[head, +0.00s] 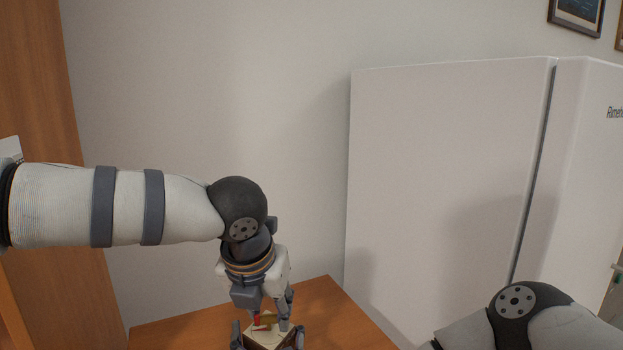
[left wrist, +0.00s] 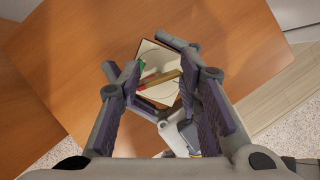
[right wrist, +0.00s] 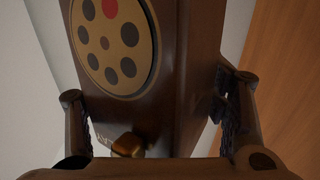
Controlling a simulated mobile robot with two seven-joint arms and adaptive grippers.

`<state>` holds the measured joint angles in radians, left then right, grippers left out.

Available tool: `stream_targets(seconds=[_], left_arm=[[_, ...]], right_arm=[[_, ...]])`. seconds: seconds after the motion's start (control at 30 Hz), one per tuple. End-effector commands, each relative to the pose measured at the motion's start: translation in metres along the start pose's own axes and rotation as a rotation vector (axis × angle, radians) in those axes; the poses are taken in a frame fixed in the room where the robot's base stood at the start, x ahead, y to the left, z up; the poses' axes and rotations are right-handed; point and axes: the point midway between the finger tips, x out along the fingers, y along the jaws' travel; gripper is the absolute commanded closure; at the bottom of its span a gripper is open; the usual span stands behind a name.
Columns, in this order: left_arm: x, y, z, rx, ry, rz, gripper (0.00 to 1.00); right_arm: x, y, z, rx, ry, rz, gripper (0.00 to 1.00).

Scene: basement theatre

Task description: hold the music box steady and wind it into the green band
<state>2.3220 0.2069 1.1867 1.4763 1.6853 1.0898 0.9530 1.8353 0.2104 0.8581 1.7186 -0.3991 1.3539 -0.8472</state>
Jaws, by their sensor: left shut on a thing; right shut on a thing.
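The music box (right wrist: 185,60) is a dark brown wooden box with a reel-like disc (right wrist: 118,45) and a brass knob (right wrist: 127,145) on one side, seen in the right wrist view. Its cream top (left wrist: 150,50) shows in the left wrist view, with a small green patch (left wrist: 142,65) and a red and tan bar, apparently the key (left wrist: 163,78). My right gripper (right wrist: 155,110) is shut on the box, one finger on each side. My left gripper (head: 271,322) comes from above and is shut on the key; the fingers partly hide the top. I cannot make out where any pointer stands.
The box is over a brown wooden table (head: 200,327) in the head view. A tall white cabinet or fridge (head: 435,170) stands to the right, close to the table. A wooden panel (head: 50,90) rises at the left. The table left of the box is clear.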

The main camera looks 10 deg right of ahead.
Motion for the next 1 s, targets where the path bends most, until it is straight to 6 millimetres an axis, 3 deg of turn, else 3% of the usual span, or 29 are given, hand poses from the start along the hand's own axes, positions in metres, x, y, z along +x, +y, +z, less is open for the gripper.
stream_targets(seconds=[0.03,0.27,0.7,1.0], left_arm=[[0.006,0.001,-0.007,-0.083,0.021,0.044,0.76],[0.004,-0.002,-0.004,-0.591,0.016,0.257,0.76],[-0.113,-0.029,0.006,-0.576,0.012,0.242,0.76],[-0.095,-0.025,0.083,-0.589,-0.234,0.097,0.76]], right_arm=[[0.002,0.009,0.002,0.001,0.0,0.025,0.74],[0.002,0.01,0.003,-0.001,-0.001,0.025,0.77],[0.0,0.006,0.005,-0.001,-0.008,0.014,0.79],[-0.001,0.004,0.006,0.001,-0.01,0.009,0.8]])
